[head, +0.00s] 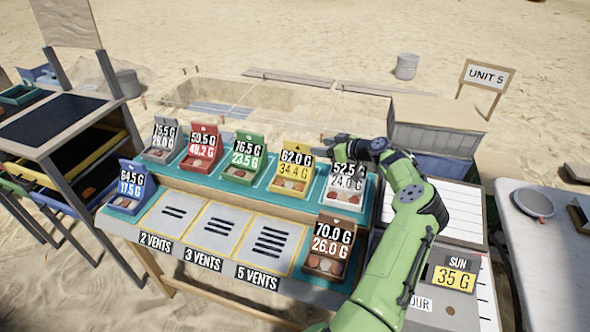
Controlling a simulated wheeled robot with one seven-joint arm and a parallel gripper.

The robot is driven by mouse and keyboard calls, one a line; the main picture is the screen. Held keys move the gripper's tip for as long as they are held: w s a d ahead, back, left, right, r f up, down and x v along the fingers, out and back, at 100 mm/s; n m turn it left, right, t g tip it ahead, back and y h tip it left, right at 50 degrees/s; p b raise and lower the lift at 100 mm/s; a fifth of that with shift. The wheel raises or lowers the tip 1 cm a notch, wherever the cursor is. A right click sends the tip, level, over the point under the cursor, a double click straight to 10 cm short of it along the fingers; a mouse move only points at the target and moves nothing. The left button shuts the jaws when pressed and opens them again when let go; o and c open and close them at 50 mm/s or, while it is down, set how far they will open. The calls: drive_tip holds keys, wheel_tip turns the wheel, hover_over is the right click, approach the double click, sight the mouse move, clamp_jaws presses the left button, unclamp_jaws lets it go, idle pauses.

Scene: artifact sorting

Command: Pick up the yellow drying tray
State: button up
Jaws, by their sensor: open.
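The yellow tray (292,171) stands in the back row of the teal-topped table (262,196), second from the right. Its upright back plate reads 62.0 G and 34.4 G, and a few small pieces lie in its shallow front part. My gripper (326,147) is above and behind the row, just right of the yellow tray's back plate and over the white tray (345,196). It is open and apart from the yellow tray, with nothing visible in it. The fingertips are small and hard to make out.
Green (243,163), red (202,155), grey (160,146) and blue (128,195) trays stand to the left. A brown tray (327,255) is at the front right. Vent panels (212,227) lie bare in front. A side rack (75,135) also holds a yellow drawer.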

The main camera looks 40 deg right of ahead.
sight(310, 145)
drive_tip(key=x, duration=0.5)
drive_tip(key=shift+w, duration=0.35)
drive_tip(key=shift+s+a, duration=0.1)
clamp_jaws()
idle(0.9)
